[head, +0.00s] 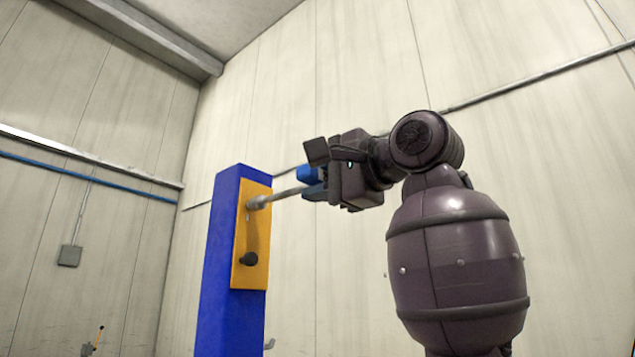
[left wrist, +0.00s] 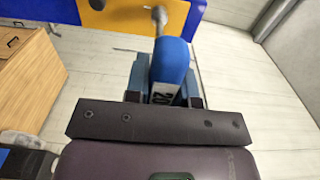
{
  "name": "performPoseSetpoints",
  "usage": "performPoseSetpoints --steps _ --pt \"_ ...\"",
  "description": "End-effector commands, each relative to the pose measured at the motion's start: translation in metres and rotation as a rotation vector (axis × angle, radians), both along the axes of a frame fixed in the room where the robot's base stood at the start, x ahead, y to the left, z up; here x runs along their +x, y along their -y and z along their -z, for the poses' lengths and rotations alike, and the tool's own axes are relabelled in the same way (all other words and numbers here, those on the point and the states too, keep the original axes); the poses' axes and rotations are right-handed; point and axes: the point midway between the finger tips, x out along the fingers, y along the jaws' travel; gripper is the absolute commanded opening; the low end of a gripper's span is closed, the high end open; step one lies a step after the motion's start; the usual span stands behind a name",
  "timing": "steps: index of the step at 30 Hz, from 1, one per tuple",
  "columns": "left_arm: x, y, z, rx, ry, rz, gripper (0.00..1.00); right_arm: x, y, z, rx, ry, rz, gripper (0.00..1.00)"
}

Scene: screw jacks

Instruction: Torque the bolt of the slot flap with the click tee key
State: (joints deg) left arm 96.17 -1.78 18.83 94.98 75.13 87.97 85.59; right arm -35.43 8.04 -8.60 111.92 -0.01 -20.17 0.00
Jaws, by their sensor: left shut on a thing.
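A blue post (head: 218,270) carries an upright orange plate, the slot flap (head: 256,232), with a black knob (head: 249,259) low on it. My left gripper (head: 313,183) is to the right of the flap, shut on the blue handle of the click tee key (head: 284,195). The key's grey shaft runs left to the upper part of the flap, and its end covers the bolt there. Whether it is seated cannot be told. In the left wrist view the blue handle (left wrist: 172,62) sits between the fingers (left wrist: 165,88), with the flap (left wrist: 125,14) beyond. My right gripper is out of view.
A wooden drawer cabinet (left wrist: 30,70) stands at the left in the left wrist view. A grey wall box (head: 69,256) and a blue pipe (head: 90,178) are on the left wall. The space around the post looks clear.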

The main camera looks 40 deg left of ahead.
Motion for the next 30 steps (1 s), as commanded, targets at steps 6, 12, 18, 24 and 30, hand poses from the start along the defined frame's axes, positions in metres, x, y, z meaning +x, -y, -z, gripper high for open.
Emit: performPoseSetpoints --steps 6,12,18,24,30 --pt "0.000 -0.003 0.000 0.000 0.000 0.000 0.00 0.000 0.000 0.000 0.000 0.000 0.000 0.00" --pt "0.001 -0.007 0.000 -0.001 0.000 -0.001 0.00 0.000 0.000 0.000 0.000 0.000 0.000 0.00" --pt "0.001 -0.011 0.000 0.000 0.000 -0.001 0.00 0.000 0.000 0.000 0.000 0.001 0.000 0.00" --pt "0.001 -0.014 0.000 0.001 0.000 0.000 0.00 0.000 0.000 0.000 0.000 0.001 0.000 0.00" --pt "0.001 -0.015 0.000 0.001 0.000 0.000 0.00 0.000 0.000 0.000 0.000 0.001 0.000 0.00"
